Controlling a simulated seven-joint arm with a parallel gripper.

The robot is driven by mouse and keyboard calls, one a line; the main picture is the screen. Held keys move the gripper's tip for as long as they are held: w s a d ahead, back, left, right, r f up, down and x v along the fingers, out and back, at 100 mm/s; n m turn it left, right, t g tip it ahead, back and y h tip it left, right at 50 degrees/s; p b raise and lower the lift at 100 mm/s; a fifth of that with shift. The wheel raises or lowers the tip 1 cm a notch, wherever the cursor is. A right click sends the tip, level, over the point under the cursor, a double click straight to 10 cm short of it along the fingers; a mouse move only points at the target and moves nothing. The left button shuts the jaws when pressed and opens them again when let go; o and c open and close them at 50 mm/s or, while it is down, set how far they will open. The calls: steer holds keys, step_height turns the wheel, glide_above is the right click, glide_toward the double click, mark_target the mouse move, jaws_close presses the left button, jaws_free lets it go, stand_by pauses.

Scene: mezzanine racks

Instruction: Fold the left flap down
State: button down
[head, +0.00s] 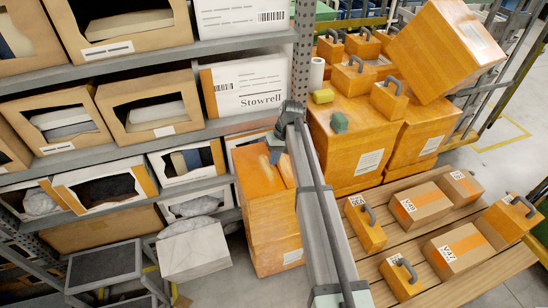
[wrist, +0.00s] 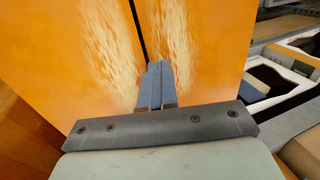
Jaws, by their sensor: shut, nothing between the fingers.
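An orange carton (head: 270,225) stands on the floor in front of the shelves, left of my arm. Its top shows orange flap panels around a dark slit, partly hidden behind my arm. In the wrist view a left orange panel (wrist: 65,50) and a right orange panel (wrist: 205,50) fill most of the picture, with a narrow dark gap between them. Both have pale scuffed patches. My gripper (wrist: 155,68) is shut and empty, its blue-grey fingertips over the panels by the gap. I cannot tell if they touch. In the head view my gripper (head: 276,155) is above the carton's top.
Shelves with open bins (head: 150,105) stand behind and left. Stacked orange cartons (head: 355,150) stand close on the right. A wooden pallet (head: 440,275) with several handled blocks and boxes lies front right. A grey step stool (head: 105,262) is lower left.

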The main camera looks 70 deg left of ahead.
steer(key=shift+s+d+f, duration=0.1)
stand_by(0.3)
step_height(320, 180, up, 14)
stand_by(0.6)
steer(key=shift+w, duration=0.25)
